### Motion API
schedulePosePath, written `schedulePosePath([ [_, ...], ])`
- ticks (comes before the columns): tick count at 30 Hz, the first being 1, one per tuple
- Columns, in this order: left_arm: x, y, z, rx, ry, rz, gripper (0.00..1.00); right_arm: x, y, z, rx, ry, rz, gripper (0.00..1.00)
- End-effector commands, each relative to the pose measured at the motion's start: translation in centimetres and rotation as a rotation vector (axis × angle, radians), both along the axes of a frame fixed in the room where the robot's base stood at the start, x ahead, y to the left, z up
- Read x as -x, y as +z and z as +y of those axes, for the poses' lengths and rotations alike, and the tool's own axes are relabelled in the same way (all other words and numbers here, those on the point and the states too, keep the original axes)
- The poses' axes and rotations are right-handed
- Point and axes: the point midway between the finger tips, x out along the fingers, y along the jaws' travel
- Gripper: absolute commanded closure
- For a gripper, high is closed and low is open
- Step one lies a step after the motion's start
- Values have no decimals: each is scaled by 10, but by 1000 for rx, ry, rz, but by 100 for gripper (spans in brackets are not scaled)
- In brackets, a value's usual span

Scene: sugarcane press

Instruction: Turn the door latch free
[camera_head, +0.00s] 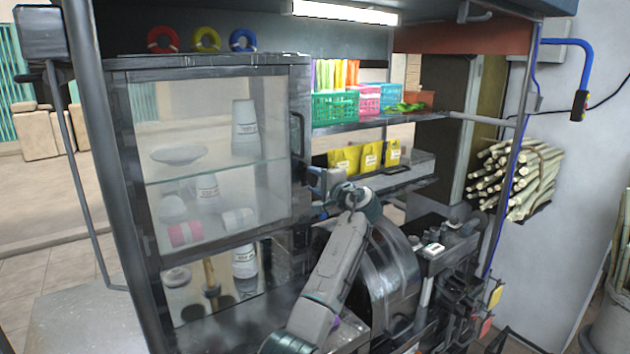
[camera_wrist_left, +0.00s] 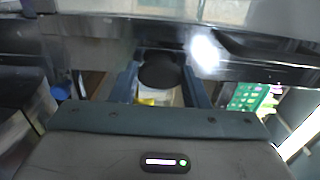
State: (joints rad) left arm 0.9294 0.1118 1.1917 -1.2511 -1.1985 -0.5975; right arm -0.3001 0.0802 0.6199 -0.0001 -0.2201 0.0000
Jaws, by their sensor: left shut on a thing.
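The cabinet door (camera_head: 215,160) is a dark-framed glass panel, and it looks shut. Its dark vertical handle (camera_head: 299,135) is on the right side of the frame. My left gripper (camera_head: 318,190) is at the door's right edge, below the handle. In the left wrist view, my left gripper's two fingers (camera_wrist_left: 160,80) are shut on a dark rounded knob, which looks like the door latch (camera_wrist_left: 160,70). The latch's turn angle cannot be told, and in the head view it is hidden by the gripper. My right gripper is not in view.
Cups and plates stand behind the glass. To the right are shelves with a green basket (camera_head: 335,107) and yellow packets (camera_head: 343,160). Sugarcane (camera_head: 520,175) is stacked at the right.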

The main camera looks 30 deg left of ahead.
Motion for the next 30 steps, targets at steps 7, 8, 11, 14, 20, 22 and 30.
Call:
schedulePosePath([
  [7, -1, -2, -2, -4, -4, 17, 82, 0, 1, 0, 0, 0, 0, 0],
  [8, -1, -2, -2, -4, -4, 17, 82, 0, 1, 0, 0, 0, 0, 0],
  [11, -1, -2, -2, -3, -4, 17, 82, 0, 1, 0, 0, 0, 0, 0],
  [14, -1, -3, -2, -3, -3, 17, 82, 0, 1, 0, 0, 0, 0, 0],
  [20, -1, -2, -1, -3, -2, 16, 39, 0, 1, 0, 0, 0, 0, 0],
  [22, -1, -2, -1, -3, -2, 16, 39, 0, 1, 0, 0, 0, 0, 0],
  [30, 3, -4, -10, -4, -3, 13, 39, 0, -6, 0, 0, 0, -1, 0],
])
